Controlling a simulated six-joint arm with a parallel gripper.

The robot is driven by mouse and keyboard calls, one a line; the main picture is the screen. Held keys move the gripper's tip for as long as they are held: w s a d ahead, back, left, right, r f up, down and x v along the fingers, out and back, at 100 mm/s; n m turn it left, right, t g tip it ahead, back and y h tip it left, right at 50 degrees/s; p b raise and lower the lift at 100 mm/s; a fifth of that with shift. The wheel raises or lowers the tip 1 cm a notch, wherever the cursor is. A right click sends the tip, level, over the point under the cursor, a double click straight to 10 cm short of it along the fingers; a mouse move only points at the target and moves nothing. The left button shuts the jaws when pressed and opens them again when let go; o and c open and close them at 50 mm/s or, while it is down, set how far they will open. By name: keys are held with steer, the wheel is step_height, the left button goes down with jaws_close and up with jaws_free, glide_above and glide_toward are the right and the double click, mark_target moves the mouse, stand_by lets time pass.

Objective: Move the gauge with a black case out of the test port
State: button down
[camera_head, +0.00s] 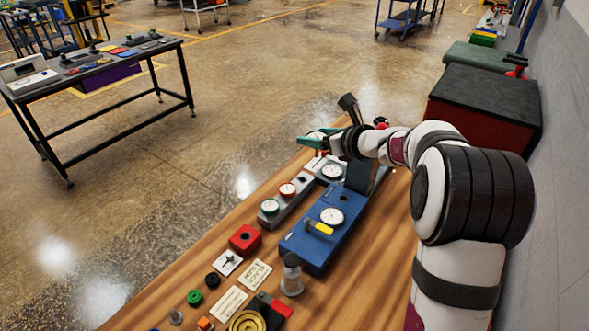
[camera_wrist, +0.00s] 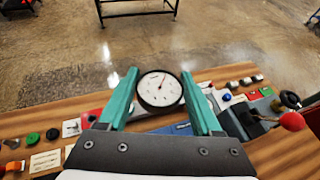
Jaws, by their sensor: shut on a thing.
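In the wrist view a round gauge (camera_wrist: 160,92) with a black case and white dial sits between the teal fingers of my gripper (camera_wrist: 160,76), which is shut on it. The dial faces the camera. In the head view my gripper (camera_head: 318,139) is over the far part of the wooden bench; the held gauge is not clearly visible there. A blue block (camera_head: 305,247) carries a white-dial gauge (camera_head: 332,217) and a yellow handle (camera_head: 324,229). A dark hole shows in its top. Whether the held gauge touches anything below cannot be told.
A red box (camera_head: 245,239), labels and a small bottle (camera_head: 291,275) stand nearer.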

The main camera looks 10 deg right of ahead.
steer(key=w+f+m+h, duration=0.1)
steer(key=w+f, duration=1.2)
steer(key=w, duration=0.3)
steer(key=shift+t, duration=0.4)
steer(key=f, duration=1.1)
steer(key=shift+w+d+f, duration=0.1)
steer(key=shift+w+d, duration=0.05)
steer(key=shift+d, duration=0.05)
steer(key=shift+f, duration=0.4)
steer(key=shift+c, duration=0.3)
jaws_free()
